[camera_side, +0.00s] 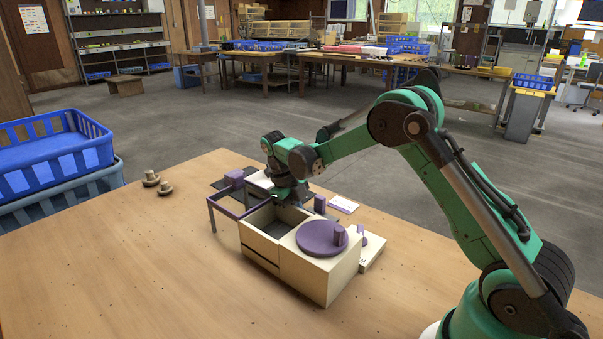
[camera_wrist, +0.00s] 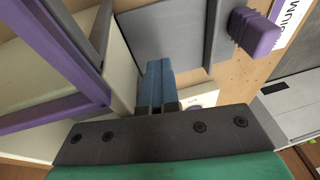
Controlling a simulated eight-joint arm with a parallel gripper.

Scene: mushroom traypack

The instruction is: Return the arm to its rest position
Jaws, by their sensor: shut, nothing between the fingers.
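My gripper (camera_side: 290,196) hangs from the green arm over the back of the open-topped cream box (camera_side: 262,246) on the wooden table. In the wrist view its two blue fingers (camera_wrist: 160,84) are together with nothing between them. The fingertips are partly hidden by the wrist in the side view. A purple frame (camera_side: 212,216) stands at the box's left, and it also fills the left of the wrist view (camera_wrist: 60,112). A round purple disc with a knob (camera_side: 320,238) lies on the box's right part.
Two small mushroom-like pieces (camera_side: 150,178) sit on the table's left. Blue crates (camera_side: 55,150) stand at the left edge. A white card (camera_side: 343,204) lies behind the box. A purple block (camera_wrist: 256,32) shows beside a grey panel (camera_wrist: 165,30). The front of the table is clear.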

